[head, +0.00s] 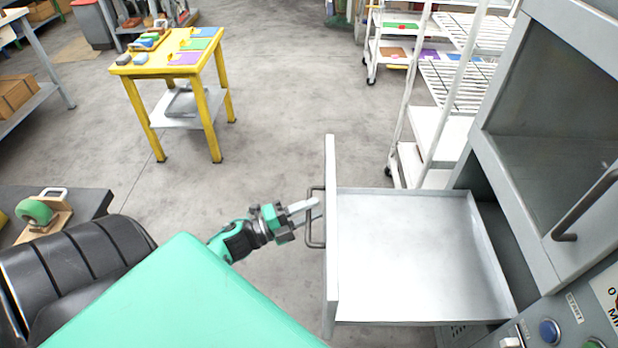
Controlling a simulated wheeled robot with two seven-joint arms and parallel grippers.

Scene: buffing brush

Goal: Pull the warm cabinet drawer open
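The warm cabinet drawer (410,250) stands well out from the grey cabinet on the right. Its inside is bare light metal and looks empty. A dark bar handle (312,240) sits on the outer face of its white front panel (331,265). My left gripper (318,208) is at this handle, with its two fingers overlapping the bar from the left. A small gap shows between the fingers, but I cannot tell whether they are closed on the bar. My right gripper is not in view.
The cabinet (515,210) has a window door with its own bar handle (585,205) above the drawer, and buttons below. A white rack (432,125) stands behind the drawer. A yellow table (150,68) stands at the back left. Open floor lies between.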

